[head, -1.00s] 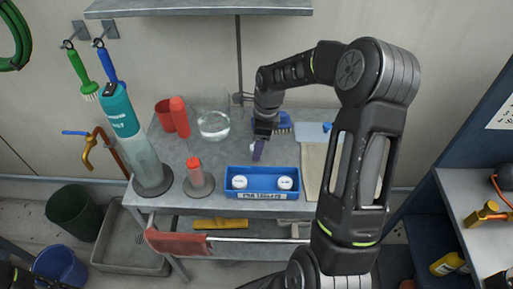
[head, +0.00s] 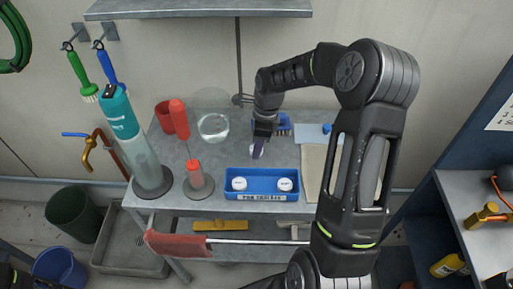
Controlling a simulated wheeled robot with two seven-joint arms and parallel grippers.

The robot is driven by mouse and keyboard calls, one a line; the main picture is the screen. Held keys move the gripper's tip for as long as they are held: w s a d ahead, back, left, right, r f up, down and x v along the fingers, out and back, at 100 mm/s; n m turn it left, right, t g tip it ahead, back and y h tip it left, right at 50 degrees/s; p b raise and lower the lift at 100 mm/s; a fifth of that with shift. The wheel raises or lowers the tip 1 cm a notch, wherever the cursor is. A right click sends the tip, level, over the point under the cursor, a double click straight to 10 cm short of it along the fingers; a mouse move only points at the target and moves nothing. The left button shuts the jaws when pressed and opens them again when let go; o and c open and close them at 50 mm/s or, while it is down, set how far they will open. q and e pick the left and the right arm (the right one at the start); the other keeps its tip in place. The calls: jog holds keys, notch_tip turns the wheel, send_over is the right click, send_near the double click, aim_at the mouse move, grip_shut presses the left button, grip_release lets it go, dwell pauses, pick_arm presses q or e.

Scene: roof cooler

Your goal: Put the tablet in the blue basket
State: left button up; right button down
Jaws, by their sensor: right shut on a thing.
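The blue basket (head: 261,197) is a shallow blue tray with a label on its front, at the front middle of the grey steel table. Two white round tablets (head: 239,184) (head: 285,184) sit in it, one left and one right. My right gripper (head: 258,147) points down above the table, just behind the basket's rear edge. It is shut on a small pale thing, probably a tablet, mostly hidden by the purple fingertips.
A glass bowl (head: 213,125), red bottles (head: 179,118) and a tall teal-topped cylinder (head: 120,112) stand left of the basket. A blue brush (head: 284,123) lies behind my right gripper. A beige board (head: 314,168) lies right of the basket.

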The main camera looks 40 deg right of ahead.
jog(key=shift+r, duration=0.1)
pick_arm(q)
jog(key=shift+w+f+b, duration=0.1)
jog(key=shift+f+b, duration=0.65)
jog(key=shift+b, duration=0.1)
pick_arm(e)
notch_tip(320, 180, up, 10)
dwell(0.3)
